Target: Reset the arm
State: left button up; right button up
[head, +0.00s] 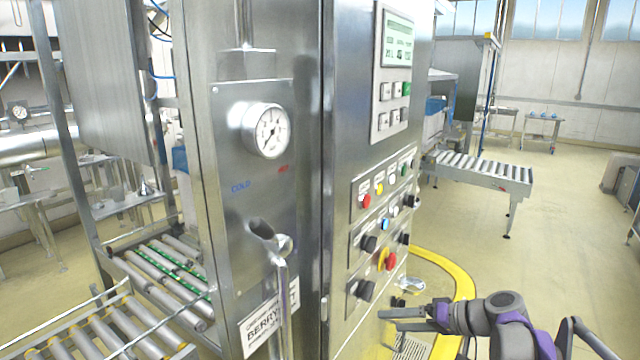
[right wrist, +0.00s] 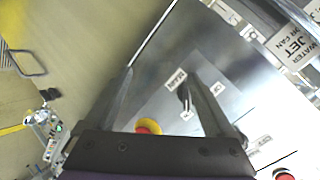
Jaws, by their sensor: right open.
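My right gripper (head: 382,321) is at the lower right of the head view, in front of the lower part of the control panel (head: 378,215) on the steel machine. In the right wrist view its two fingers (right wrist: 162,75) are apart, with nothing held between them. A black rotary switch (right wrist: 184,95) shows close to the right finger there; I cannot tell whether they touch. A red and yellow emergency button (right wrist: 148,127) is partly hidden by the gripper body. It also shows on the panel in the head view (head: 386,259). My left gripper is not in view.
The steel cabinet with a pressure gauge (head: 266,131) and a lever handle (head: 272,240) fills the middle. Roller conveyors stand at lower left (head: 165,275) and further back right (head: 480,172). A yellow floor ring (head: 462,275) runs behind my right arm. The floor at right is mostly clear.

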jog(key=s+f+h, duration=0.5)
jog(key=s+f, duration=0.2)
jog(key=s, duration=0.8)
jog(key=s+f+g+h, duration=0.1)
jog(key=s+f+h, duration=0.4)
jog(key=s, duration=1)
notch_tip(320, 180, down, 2)
jog(key=shift+a+f, duration=0.15)
